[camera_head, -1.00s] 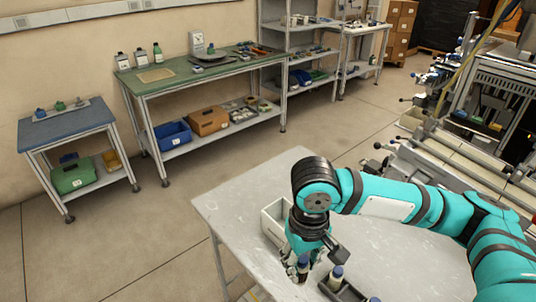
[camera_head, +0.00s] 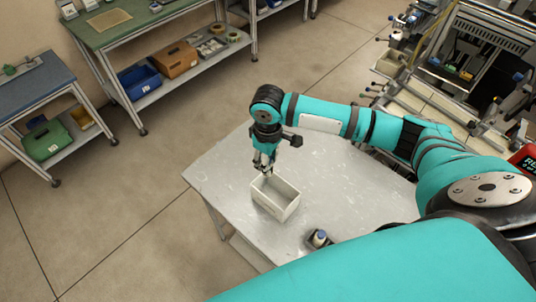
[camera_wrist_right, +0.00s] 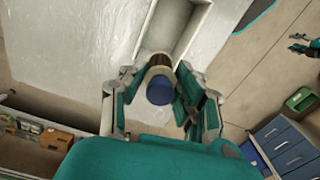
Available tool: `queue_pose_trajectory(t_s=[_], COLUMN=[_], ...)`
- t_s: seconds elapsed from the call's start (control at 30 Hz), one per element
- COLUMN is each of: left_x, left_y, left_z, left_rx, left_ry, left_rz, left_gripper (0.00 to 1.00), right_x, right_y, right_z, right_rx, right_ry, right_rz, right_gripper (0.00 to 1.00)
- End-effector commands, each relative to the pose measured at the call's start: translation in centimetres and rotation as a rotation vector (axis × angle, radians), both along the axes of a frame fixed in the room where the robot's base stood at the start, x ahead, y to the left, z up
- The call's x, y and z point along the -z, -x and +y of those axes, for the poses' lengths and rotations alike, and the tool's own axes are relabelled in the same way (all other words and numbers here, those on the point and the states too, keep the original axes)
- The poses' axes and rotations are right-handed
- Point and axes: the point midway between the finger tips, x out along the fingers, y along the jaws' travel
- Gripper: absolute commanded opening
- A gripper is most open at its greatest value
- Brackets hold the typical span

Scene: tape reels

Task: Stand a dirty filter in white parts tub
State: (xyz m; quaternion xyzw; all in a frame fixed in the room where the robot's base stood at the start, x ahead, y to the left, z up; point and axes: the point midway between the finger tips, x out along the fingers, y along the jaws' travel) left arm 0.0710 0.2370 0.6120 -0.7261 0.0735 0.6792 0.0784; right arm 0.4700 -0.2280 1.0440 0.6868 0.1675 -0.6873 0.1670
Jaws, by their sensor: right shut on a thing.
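The white parts tub (camera_head: 289,209) stands on the grey table, with its inside open to the head view. Its pale inside also shows at the top of the right wrist view (camera_wrist_right: 177,22). My right gripper (camera_head: 264,166) points down at the tub's far end. In the right wrist view the gripper (camera_wrist_right: 160,100) is shut on a filter with a blue cap (camera_wrist_right: 160,91) and a brown body. The filter's far end lies against the view of the tub's end; I cannot tell whether it touches the tub.
A dark holder (camera_head: 313,247) with a white, blue-topped filter (camera_head: 319,238) stands on the grey table (camera_head: 345,175), near the tub. My teal arm crosses above the table's right part. The table is bare left of the tub. Benches with bins stand behind.

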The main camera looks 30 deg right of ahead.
Motion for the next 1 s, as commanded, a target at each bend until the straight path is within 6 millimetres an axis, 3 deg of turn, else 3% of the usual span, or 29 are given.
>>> queue_pose_trajectory(t_s=[0.1, 0.23, 0.63, 1.0], left_x=[0.0, -0.1, 1.2, 3.9], left_y=[-2.1, -3.3, -0.8, -1.2], left_z=[-0.1, -0.2, -0.1, -0.1], left_rx=[0.0, 0.0, 0.0, 0.0], left_ry=[0.003, 0.005, 0.002, 0.002], left_rz=[-0.031, -0.05, -0.013, -0.018], left_gripper=[0.4, 0.4, 0.4, 0.4], right_x=[0.5, 1.1, 4.1, 6.4], right_y=[0.1, 0.1, 0.1, 0.1], right_z=[0.0, 0.0, 0.0, 0.0], right_rx=[0.0, 0.001, 0.001, 0.001], right_ry=[0.0, 0.0, 0.0, 0.0], right_rz=[0.001, 0.002, 0.002, 0.0], right_gripper=[0.01, 0.01, 0.01, 0.01])
